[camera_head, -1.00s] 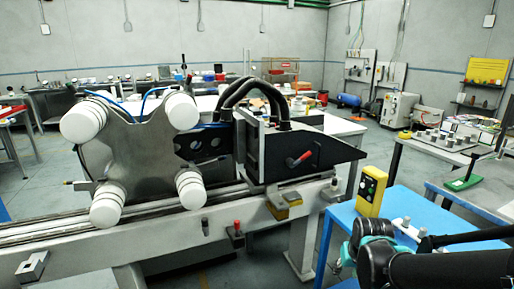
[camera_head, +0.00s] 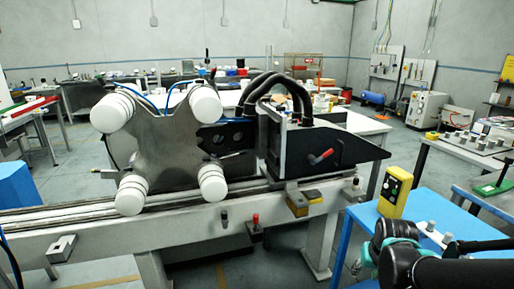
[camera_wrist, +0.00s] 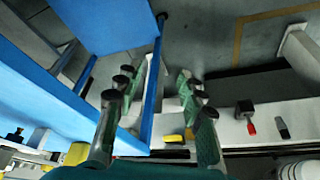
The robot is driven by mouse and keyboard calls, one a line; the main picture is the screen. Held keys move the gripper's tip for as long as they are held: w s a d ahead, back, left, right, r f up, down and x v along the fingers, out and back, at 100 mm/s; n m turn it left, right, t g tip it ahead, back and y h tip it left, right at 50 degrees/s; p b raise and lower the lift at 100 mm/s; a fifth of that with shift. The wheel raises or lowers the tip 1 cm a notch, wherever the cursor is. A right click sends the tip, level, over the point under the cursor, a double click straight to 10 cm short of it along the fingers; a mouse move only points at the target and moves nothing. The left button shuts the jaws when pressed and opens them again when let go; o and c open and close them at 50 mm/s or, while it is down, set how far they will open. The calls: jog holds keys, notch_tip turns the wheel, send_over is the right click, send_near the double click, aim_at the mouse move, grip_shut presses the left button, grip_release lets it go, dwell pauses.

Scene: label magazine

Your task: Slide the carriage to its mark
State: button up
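The carriage (camera_head: 290,150) is a dark grey housing with a red-tipped lever, black hoses and an X-shaped metal plate (camera_head: 160,145) bearing white rollers. It stands on a long rail (camera_head: 100,218). A yellow and black block (camera_head: 305,200) sits below the housing, on the rail's front. I cannot make out which feature is the mark. My gripper (camera_wrist: 160,88) is open and empty in the wrist view, its fingers apart above the floor beside the beam. In the head view my gripper is at the lower right, apart from the carriage; its fingertips are not clear.
A blue table (camera_head: 355,225) with a yellow button box (camera_head: 395,192) stands right of the rail, close to my arm. A red-knobbed lever (camera_head: 255,222) and a black knob (camera_head: 224,218) project from the beam's front. Floor shows between the beam and the blue table.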

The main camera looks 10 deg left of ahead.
jog(key=shift+c, duration=0.6)
jog(key=n+t+y, duration=0.4)
jog(key=t, duration=0.4)
send_near(342, 153)
jog(key=x, duration=1.1)
jog(key=shift+s, duration=0.1)
grip_shut()
